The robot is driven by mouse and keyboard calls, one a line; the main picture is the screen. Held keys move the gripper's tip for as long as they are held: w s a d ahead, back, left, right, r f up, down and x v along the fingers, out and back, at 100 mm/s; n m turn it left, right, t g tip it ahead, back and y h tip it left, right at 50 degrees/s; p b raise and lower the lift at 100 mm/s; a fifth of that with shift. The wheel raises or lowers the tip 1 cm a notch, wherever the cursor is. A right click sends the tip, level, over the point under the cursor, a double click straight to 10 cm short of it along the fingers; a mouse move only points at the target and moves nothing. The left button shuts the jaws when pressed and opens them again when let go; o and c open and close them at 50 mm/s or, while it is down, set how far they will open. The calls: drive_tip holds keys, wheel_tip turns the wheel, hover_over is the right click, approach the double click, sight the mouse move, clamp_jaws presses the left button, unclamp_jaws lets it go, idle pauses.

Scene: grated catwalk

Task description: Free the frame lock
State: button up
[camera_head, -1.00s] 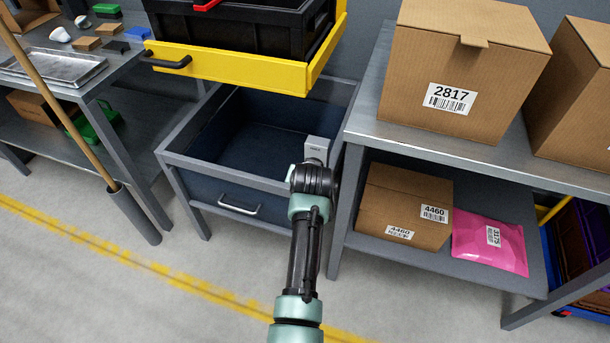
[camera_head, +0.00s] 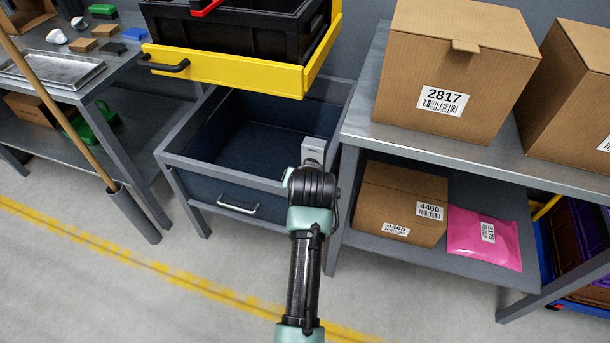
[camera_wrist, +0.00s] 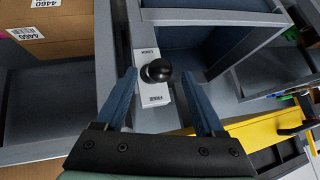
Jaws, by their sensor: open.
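The frame lock is a pale grey plate (camera_wrist: 152,112) on the right post of the grey drawer frame (camera_head: 345,165). It also shows in the head view (camera_head: 315,150), just beyond my wrist. In the wrist view its black round knob (camera_wrist: 157,70) sits between the label LOCK, above, and FREE, below. My gripper (camera_wrist: 159,74) is open, with one blue finger on each side of the knob. A gap shows at both sides; how far the fingertips are above the plate I cannot tell. In the head view my wrist hides the fingers and knob.
The yellow tray (camera_head: 225,72) with a black crate juts out above the open drawer (camera_head: 250,140). At right, a grey shelf (camera_head: 430,150) holds cardboard boxes (camera_head: 445,70) and a pink parcel (camera_head: 482,238). A broom handle (camera_head: 55,95) leans at left.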

drive_tip(key=p+v, duration=0.1)
drive_tip(key=v, duration=0.5)
drive_tip(key=shift+r, duration=0.1)
idle(0.4)
wheel_tip(320, 180, up, 30)
drive_tip(key=w+n+t, duration=0.2)
drive_tip(key=t, duration=0.7)
drive_tip(key=s+r+n+t, duration=0.1)
drive_tip(key=s+r+t, duration=0.4)
drive_tip(key=s+r, duration=0.65)
drive_tip(key=s+r+n+t, duration=0.1)
drive_tip(key=s+r+t, duration=0.55)
drive_tip(key=r, duration=0.75)
wheel_tip(320, 180, up, 13)
drive_tip(key=g+p, duration=0.1)
drive_tip(key=p, duration=1.3)
drive_tip(key=shift+s+h, duration=0.2)
drive_tip(key=shift+h, duration=0.1)
drive_tip(key=shift+a+g, duration=0.15)
drive_tip(key=shift+g, duration=0.1)
